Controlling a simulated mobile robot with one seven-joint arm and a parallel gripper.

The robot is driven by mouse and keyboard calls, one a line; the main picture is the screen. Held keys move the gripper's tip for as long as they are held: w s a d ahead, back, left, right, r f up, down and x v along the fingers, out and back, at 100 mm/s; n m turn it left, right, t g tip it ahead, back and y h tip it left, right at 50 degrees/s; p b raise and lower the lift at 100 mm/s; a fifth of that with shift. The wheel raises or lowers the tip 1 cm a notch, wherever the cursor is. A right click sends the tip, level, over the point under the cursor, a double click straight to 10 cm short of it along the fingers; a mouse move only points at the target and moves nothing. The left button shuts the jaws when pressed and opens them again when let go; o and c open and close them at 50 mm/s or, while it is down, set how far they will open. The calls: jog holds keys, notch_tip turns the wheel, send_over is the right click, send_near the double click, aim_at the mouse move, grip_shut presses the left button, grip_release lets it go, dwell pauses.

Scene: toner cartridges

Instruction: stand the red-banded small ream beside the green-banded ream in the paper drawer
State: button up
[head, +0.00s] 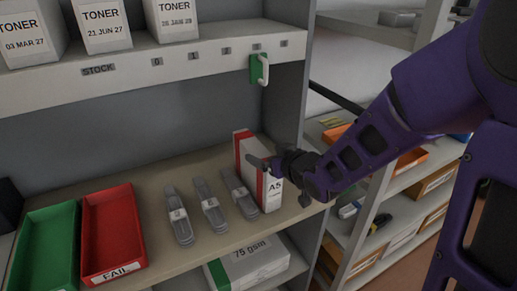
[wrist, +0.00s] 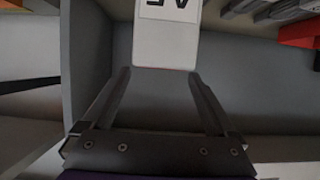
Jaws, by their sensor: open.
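The red-banded small ream (head: 246,152) stands upright on the shelf board, white with a red band and an A5 label. Its white labelled face (wrist: 165,46) shows ahead of the fingertips in the wrist view. My gripper (head: 262,164) is open at the ream's front right in the head view. In the wrist view my gripper's (wrist: 162,74) fingers stand apart, with the ream's end face between or just beyond the tips; contact cannot be told. A white pack with a green band (head: 245,264), marked 75 gsm, sits below the board, partly hidden; whether in a drawer cannot be told.
Several grey clip-like tools (head: 209,207) lie left of the ream. A red tray (head: 112,235) and a green tray (head: 46,247) stand further left. Toner boxes (head: 103,25) stand on the upper shelf. A grey side panel (head: 292,90) rises close to my arm.

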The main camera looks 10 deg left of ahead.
jog(key=v, duration=0.5)
jog(key=shift+o, duration=0.4)
jog(key=shift+s+d+r, duration=0.1)
jog(key=shift+d, duration=0.05)
jog(key=w+d+r+m+g+h, duration=0.1)
jog(key=w+d+r+g+h, duration=0.15)
jog(key=w+h, duration=0.4)
jog(key=n+g+y, duration=0.1)
jog(key=g+y, duration=0.1)
jog(key=g, duration=0.3)
send_near(256, 149)
jog(key=shift+h, duration=0.25)
jog(key=x, duration=0.9)
jog(key=shift+w+a+r, duration=0.1)
jog(key=shift+a, duration=0.1)
jog(key=x, duration=0.5)
jog(key=shift+f, duration=0.35)
grip_shut()
jog(key=shift+w+r, duration=0.15)
jog(key=shift+r, duration=0.05)
